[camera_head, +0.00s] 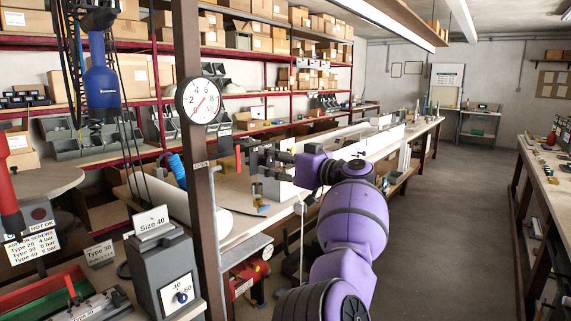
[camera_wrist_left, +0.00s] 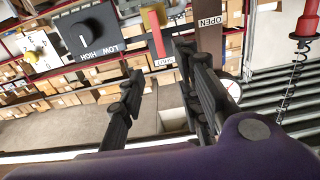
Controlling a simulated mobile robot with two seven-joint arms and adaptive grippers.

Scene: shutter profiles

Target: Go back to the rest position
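My left gripper (camera_head: 257,158) is in the middle of the head view, at the end of my purple arm, just right of the brown post (camera_head: 202,165). It is above the near end of the long workbench. In the left wrist view the same gripper (camera_wrist_left: 160,75) has its two black fingers spread apart, with nothing held between them. My right gripper is not in view.
The brown post carries a round pressure gauge (camera_head: 201,101). A blue tool (camera_head: 102,75) hangs at the left. A grey Size 40 box (camera_head: 165,270) stands at the lower left. Shelves with cartons (camera_head: 245,45) line the back. The aisle floor (camera_head: 455,230) is clear.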

